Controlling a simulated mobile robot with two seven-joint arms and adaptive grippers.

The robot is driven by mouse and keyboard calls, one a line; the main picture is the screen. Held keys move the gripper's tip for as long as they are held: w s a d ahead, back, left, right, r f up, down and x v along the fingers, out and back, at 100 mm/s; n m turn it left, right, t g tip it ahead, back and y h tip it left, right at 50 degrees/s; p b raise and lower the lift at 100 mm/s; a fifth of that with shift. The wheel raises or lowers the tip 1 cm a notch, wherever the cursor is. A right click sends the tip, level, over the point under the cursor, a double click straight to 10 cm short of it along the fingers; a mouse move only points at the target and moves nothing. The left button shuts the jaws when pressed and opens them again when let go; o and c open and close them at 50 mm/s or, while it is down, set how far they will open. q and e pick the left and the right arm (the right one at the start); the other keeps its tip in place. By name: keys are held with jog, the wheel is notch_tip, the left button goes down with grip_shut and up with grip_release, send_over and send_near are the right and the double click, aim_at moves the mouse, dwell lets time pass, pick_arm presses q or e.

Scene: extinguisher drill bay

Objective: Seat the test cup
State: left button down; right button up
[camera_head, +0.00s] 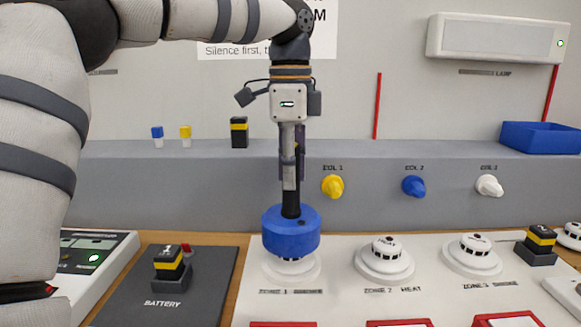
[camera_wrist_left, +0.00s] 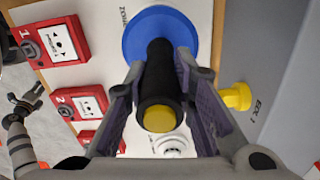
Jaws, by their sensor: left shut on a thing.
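The test cup (camera_head: 291,238) is a blue round cup with an upright black handle. In the head view it is directly above the zone 1 smoke detector (camera_head: 292,270), hiding its top; the white base shows below. I cannot tell whether the cup touches it. My left gripper (camera_head: 290,180) points down, shut on the cup's black handle. The left wrist view shows the handle's yellow end (camera_wrist_left: 159,118) between the fingers and the blue cup (camera_wrist_left: 160,30) beyond. Part of my right arm, apparently with its gripper (camera_wrist_left: 22,103), shows at the left edge there; its jaw state is unclear.
The zone 2 heat detector (camera_head: 385,260) and zone 3 smoke detector (camera_head: 472,256) stand uncovered to the right. Red call points (camera_wrist_left: 62,42) line the panel's front. A battery block (camera_head: 170,268) is at left. Yellow, blue and white knobs (camera_head: 333,186) project behind.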

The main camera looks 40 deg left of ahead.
aim_at(290, 193)
pick_arm(q)
jog(key=shift+f, duration=2.25)
dwell(0.8)
jog(key=c, duration=1)
grip_release()
jog(key=shift+o, duration=0.2)
notch_tip(290, 193, up, 7)
